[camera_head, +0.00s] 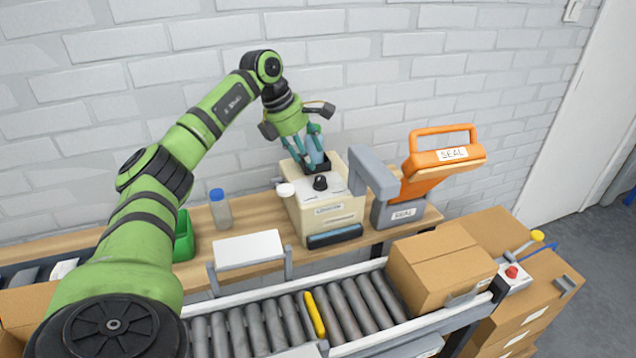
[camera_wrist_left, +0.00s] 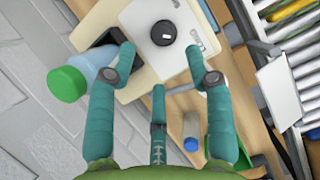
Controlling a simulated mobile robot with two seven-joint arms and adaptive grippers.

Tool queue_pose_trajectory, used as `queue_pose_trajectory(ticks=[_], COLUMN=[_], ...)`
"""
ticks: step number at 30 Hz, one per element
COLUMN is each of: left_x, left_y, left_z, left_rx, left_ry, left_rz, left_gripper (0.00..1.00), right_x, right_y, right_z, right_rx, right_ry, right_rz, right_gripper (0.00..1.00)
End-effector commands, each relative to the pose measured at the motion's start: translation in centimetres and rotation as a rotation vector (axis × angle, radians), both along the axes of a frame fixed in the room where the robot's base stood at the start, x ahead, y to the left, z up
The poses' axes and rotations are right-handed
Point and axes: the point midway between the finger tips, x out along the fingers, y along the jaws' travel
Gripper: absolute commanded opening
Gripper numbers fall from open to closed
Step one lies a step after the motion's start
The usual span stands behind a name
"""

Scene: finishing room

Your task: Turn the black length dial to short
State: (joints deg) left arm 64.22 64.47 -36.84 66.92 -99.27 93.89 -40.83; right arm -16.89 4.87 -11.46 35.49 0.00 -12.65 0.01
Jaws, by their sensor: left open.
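The black length dial (camera_head: 320,182) sits on the white top plate of the cream machine (camera_head: 330,213) on the wooden bench. In the left wrist view the dial (camera_wrist_left: 163,33) shows a small white mark and lies beyond the fingertips. My left gripper (camera_head: 312,160) is open above the back of the machine, beside a bottle in its dark holder. In the left wrist view my left gripper (camera_wrist_left: 165,68) has its teal fingers spread, with nothing between them. The dial's setting is too small to read. My right gripper is not in view.
An orange SEAL device (camera_head: 440,165) stands right of the machine. A clear bottle with a blue cap (camera_head: 220,208) and a green bin (camera_head: 184,238) stand left. A roller conveyor (camera_head: 250,330) with a cardboard box (camera_head: 440,270) runs in front. A bottle with a green cap (camera_wrist_left: 67,84) is near the left finger.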

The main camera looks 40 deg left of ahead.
Motion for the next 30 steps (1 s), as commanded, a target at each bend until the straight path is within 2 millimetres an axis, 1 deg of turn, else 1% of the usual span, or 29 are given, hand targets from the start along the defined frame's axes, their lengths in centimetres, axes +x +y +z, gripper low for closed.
queue_pose_trajectory(ticks=[1, 5, 8, 14, 18, 22, 28, 29, 30], left_x=[0.0, 0.3, 0.7, 1.7, 2.2, 2.3, 2.3, 2.3, 2.3], left_y=[0.0, -0.2, -0.6, -1.2, -1.5, -1.5, -1.5, -1.5, -1.5], left_z=[-0.8, -1.5, -2.7, -5.5, -6.7, -7.3, -7.3, -7.3, -7.3], left_rx=[0.0, -0.002, -0.002, -0.002, -0.003, -0.002, -0.002, -0.002, -0.002], left_ry=[-0.002, 0.0, 0.001, 0.0, -0.001, -0.001, -0.002, -0.002, -0.002], left_rz=[0.0, -0.002, -0.002, -0.001, -0.001, 0.0, 0.0, 0.0, 0.0], left_gripper=[0.52, 0.52, 0.52, 0.52, 0.52, 0.52, 0.52, 0.44, 0.28], right_x=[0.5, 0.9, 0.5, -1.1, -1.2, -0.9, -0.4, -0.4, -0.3], right_y=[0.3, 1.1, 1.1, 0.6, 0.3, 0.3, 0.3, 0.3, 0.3], right_z=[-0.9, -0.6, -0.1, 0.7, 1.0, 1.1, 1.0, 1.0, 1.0], right_rx=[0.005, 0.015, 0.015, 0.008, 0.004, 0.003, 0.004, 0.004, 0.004], right_ry=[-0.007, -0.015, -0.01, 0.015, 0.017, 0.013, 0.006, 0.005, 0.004], right_rz=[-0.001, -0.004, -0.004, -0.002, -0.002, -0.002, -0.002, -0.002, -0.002], right_gripper=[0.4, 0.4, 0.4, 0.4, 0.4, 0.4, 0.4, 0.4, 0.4])
